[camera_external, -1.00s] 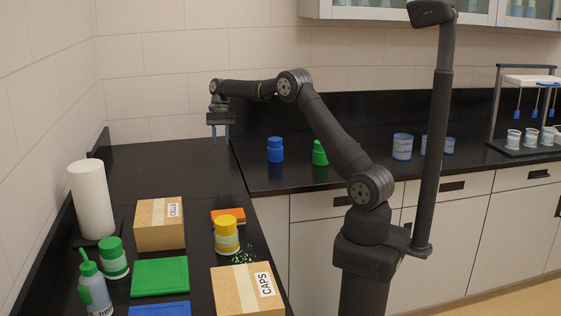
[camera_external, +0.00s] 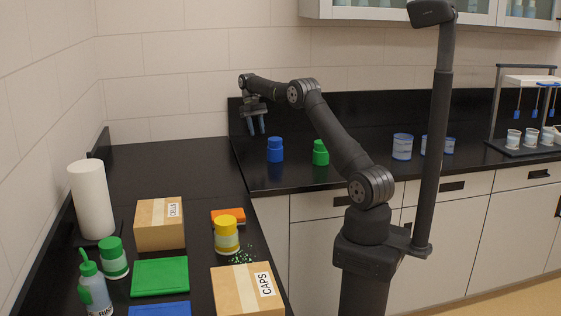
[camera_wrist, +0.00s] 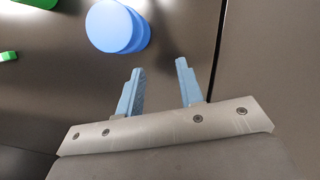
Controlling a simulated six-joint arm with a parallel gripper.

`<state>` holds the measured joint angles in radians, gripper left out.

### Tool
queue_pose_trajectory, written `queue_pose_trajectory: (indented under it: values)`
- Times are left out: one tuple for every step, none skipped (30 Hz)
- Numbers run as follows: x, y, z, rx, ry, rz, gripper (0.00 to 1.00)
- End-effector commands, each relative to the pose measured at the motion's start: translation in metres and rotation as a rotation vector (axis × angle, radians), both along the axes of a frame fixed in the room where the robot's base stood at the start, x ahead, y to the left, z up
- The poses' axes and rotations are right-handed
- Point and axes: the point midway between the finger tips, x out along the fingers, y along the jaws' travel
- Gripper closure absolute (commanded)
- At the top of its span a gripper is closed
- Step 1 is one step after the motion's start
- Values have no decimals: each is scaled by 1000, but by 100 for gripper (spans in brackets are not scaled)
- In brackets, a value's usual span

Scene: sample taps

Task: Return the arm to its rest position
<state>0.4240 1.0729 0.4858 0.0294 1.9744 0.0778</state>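My gripper (camera_external: 257,126) hangs above the black counter near its inner corner, up and to the left of the blue jar (camera_external: 275,150). Its two light blue fingers are apart with nothing between them, which also shows in the wrist view (camera_wrist: 158,88). In the wrist view the round blue lid (camera_wrist: 112,27) lies beyond the fingertips, apart from them. The green jar (camera_external: 320,153) stands right of the blue jar; part of a green thing (camera_wrist: 38,3) shows at the top left of the wrist view.
The left counter holds a yellow-lidded jar (camera_external: 227,235), a CELLS box (camera_external: 159,225), a CAPS box (camera_external: 247,292), a white roll (camera_external: 92,200) and green-topped bottles. Green specks (camera_external: 240,256) lie by the yellow jar. Blue-white cups (camera_external: 402,147) stand right. The back left counter is bare.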

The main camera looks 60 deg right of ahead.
Motion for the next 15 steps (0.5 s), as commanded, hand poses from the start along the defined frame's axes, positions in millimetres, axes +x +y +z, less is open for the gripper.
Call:
queue_pose_trajectory:
  values:
    - [-4, -10, 0, 0, -1, 19, 66]
    - [-6, -16, 0, 0, -1, 31, 66]
    - [-9, -24, 0, -1, 0, 50, 66]
    - [-11, -29, 0, 0, 0, 64, 66]
    - [-13, -34, 0, 1, 1, 79, 66]
    - [-17, -42, 0, 0, 0, 96, 66]
    - [-19, -48, 0, 0, 0, 108, 66]
    - [-21, -53, 0, 0, 0, 123, 66]
    - [-24, -60, 0, 0, 0, 142, 66]
    - [-27, -65, 0, -1, 0, 155, 66]
    - [-29, -70, 0, 0, 0, 166, 66]
    - [-32, -76, 0, 0, 0, 182, 66]
    - [-34, -80, 0, 0, -1, 194, 66]
    - [-36, -84, 0, -1, 0, 204, 66]
    - [-38, -89, 0, 0, -1, 217, 66]
